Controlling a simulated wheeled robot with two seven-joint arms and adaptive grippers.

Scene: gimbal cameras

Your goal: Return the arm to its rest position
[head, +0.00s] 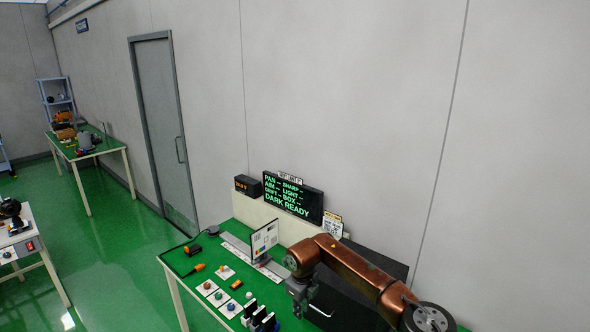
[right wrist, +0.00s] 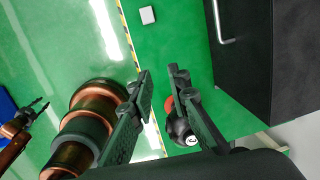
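My right arm (head: 345,262), copper and black, reaches in from the lower right of the head view over the green bench. Its gripper (head: 299,308) points down above the bench. In the right wrist view the two dark fingers of the right gripper (right wrist: 161,78) stand apart, with nothing held between their tips. A dark round thing with a red part (right wrist: 180,128) shows beside the right-hand finger, partly hidden by it. My left gripper (right wrist: 38,108) shows small at the left edge of the right wrist view; its opening is too small to judge.
The green bench (head: 228,255) carries a display reading DARK READY (head: 292,197), an upright chart (head: 264,240), an orange-tipped tool (head: 195,269), small white tiles (head: 207,288) and several dark-and-white items (head: 262,318). A black box with a handle (right wrist: 245,50) stands close to the right gripper.

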